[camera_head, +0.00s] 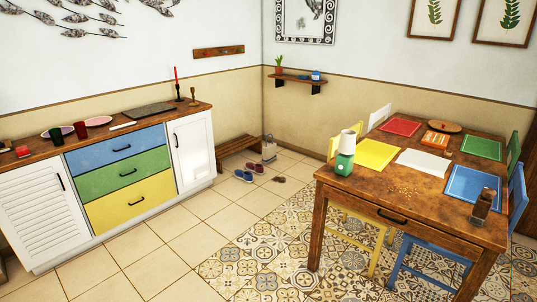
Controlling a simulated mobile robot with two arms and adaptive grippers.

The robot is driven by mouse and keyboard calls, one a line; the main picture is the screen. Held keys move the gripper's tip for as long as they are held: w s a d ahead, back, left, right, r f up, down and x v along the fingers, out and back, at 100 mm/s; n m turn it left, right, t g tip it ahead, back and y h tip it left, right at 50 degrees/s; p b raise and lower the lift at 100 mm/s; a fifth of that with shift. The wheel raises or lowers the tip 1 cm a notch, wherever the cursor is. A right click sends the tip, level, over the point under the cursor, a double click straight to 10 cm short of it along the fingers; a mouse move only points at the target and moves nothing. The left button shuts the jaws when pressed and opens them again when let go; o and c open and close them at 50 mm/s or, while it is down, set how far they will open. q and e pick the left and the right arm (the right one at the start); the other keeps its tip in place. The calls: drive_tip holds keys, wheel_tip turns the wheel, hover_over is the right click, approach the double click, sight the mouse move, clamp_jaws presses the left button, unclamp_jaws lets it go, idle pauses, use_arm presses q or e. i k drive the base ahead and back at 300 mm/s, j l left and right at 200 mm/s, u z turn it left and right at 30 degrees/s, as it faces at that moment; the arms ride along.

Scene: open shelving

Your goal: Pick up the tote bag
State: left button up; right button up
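A small pale tote bag (269,150) with a darker lower part stands on the tiled floor in the far corner. It is just right of the low wooden bench (238,146), beneath the wall shelf. Its handles appear to stand up; fine detail is too small to tell. Neither of my grippers is in view.
Pairs of shoes (243,176) lie on the floor in front of the bench and bag. A sideboard (150,205) with coloured drawers stands at left. A wooden table (385,196) with chairs fills the right. The tiled floor (215,215) between them is clear.

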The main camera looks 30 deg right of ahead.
sight(268, 152)
drive_tip(key=i+l+z, duration=0.2)
drive_tip(key=i, duration=0.35)
drive_tip(key=i+l+z, duration=0.25)
drive_tip(key=i, duration=0.35)
drive_tip(key=i+l+z, duration=0.2)
drive_tip(key=i, duration=0.35)
drive_tip(key=i+j+u, duration=0.1)
drive_tip(key=i+u, duration=0.15)
drive_tip(key=i, duration=0.6)
drive_tip(key=i+l+u, duration=0.1)
drive_tip(key=i+u, duration=0.2)
drive_tip(key=i, duration=0.6)
drive_tip(key=i+z, duration=0.45)
drive_tip(key=i+j+z, duration=0.15)
drive_tip(key=i+z, duration=0.25)
drive_tip(key=i, duration=0.25)
drive_tip(key=i+l, duration=0.2)
drive_tip(key=i, duration=0.25)
drive_tip(key=i+l, duration=0.15)
drive_tip(key=i, duration=0.3)
drive_tip(key=z, duration=0.05)
